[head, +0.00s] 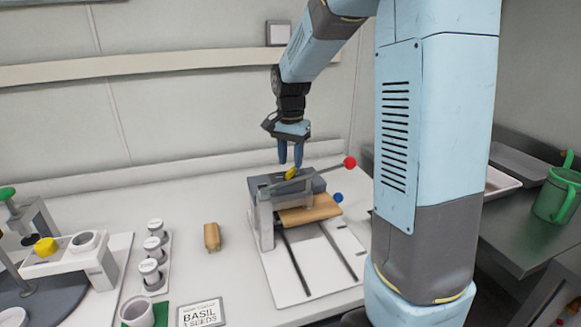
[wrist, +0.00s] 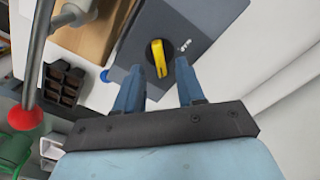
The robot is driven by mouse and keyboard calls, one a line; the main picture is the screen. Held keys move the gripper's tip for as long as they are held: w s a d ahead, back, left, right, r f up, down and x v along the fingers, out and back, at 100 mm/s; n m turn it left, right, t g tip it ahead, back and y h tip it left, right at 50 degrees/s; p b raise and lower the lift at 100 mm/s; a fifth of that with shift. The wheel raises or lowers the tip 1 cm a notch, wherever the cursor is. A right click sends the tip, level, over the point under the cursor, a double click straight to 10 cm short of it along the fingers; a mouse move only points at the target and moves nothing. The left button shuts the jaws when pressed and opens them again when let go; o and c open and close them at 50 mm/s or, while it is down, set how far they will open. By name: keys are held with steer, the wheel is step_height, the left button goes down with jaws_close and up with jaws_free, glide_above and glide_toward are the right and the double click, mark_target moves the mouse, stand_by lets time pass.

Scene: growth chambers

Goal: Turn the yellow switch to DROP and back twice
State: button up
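The yellow switch (wrist: 159,58) is a small knob on top of a grey box (wrist: 208,22). In the head view the switch (head: 291,173) shows just below my gripper (head: 291,163). In the wrist view my gripper (wrist: 160,80) points down at the switch, with its two blue fingers apart on either side of the knob's lower end. The fingers are open and hold nothing. I cannot tell whether a fingertip touches the knob. A small white marking sits right of the knob, too small to read.
A lever with a red ball (head: 350,162) runs close beside the box. A wooden block (head: 309,210) and a blue ball (head: 337,197) are at its front. A wooden piece (head: 212,237), several white-capped jars and a basil seeds card (head: 202,313) stand to the left.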

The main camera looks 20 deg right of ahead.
mark_target(291, 174)
steer(key=shift+f, duration=1.5)
steer(key=shift+c, duration=0.4)
jaws_close()
